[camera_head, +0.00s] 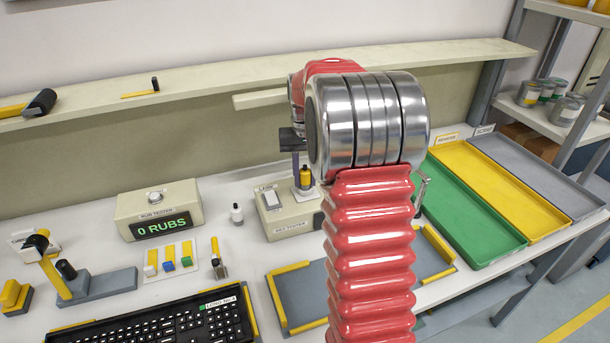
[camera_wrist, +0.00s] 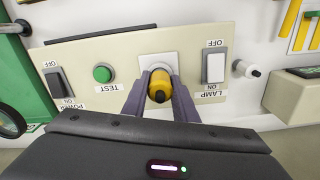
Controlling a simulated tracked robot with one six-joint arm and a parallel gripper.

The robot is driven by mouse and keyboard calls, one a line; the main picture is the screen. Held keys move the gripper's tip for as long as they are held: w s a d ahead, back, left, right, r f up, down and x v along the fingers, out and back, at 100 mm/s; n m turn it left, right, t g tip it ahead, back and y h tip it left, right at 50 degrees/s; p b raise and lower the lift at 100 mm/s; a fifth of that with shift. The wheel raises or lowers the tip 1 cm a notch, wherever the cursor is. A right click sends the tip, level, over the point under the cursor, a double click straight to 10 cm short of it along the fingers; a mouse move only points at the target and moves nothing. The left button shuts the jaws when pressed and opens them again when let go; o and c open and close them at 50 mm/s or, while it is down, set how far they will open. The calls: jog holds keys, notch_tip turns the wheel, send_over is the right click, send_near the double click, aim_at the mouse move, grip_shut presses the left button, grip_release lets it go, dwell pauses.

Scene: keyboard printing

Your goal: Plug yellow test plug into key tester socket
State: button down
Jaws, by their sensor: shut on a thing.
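The key tester (camera_head: 291,223) is a cream box at the back of the bench; its panel (camera_wrist: 83,63) fills the upper wrist view. The panel has a power switch (camera_wrist: 60,85), a green test button (camera_wrist: 102,73) and a lamp switch (camera_wrist: 215,66). My gripper (camera_wrist: 160,78) is shut on the yellow test plug (camera_wrist: 158,90), one purple finger on each side. In the head view the plug (camera_head: 306,177) hangs upright over the tester. The socket's pale plate (camera_wrist: 158,61) lies right beyond the plug, which covers its middle. I cannot tell whether the plug's tip is in the socket.
A small white bottle (camera_head: 237,213) stands left of the tester. A black keyboard (camera_head: 160,327) lies at the front left. Green (camera_head: 470,212), yellow and grey trays fill the right. My arm hides part of the bench.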

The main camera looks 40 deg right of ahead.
jog(key=shift+f, duration=0.45)
jog(key=shift+s+f, duration=0.15)
dwell(1.3)
jog(key=shift+a+f, duration=0.15)
jog(key=shift+f, duration=0.1)
dwell(2.9)
jog(key=shift+r, duration=0.25)
jog(key=shift+r, duration=0.65)
jog(key=shift+w+d+r, duration=0.2)
dwell(0.8)
jog(key=shift+f, duration=0.4)
dwell(0.6)
